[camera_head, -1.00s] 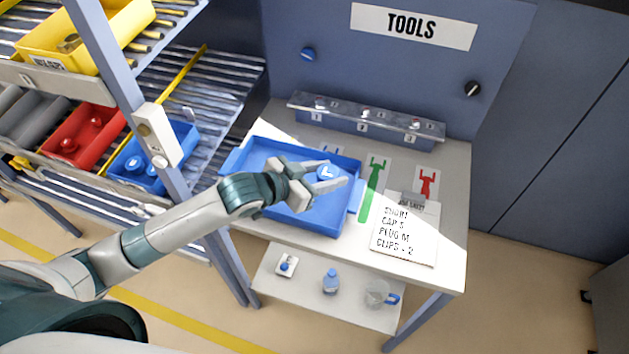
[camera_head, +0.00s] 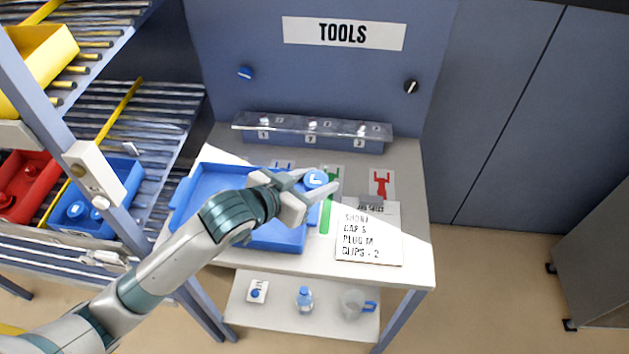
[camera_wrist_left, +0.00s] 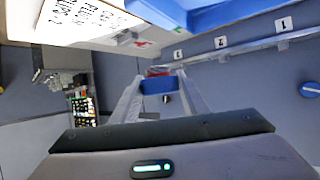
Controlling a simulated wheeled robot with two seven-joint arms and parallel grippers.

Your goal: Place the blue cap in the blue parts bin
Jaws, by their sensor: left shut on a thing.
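The blue cap (camera_head: 316,179) is a small round blue piece with a white mark on top. My left gripper (camera_head: 319,185) is shut on it and holds it at the right edge of the blue tray as seen in the head view. The left wrist view shows a blue piece, the cap (camera_wrist_left: 158,85), between the two fingers. The blue parts bin (camera_head: 128,170) stands on the rack at the left, with blue round parts in it. My right gripper is out of view.
A large blue tray (camera_head: 190,200) sits on the table (camera_head: 405,265), beside a job sheet (camera_head: 368,240) and a clear-lidded numbered holder (camera_head: 312,128). A red bin (camera_head: 40,180) stands left of the blue bin. A rack post (camera_head: 110,205) stands in front of the blue bin.

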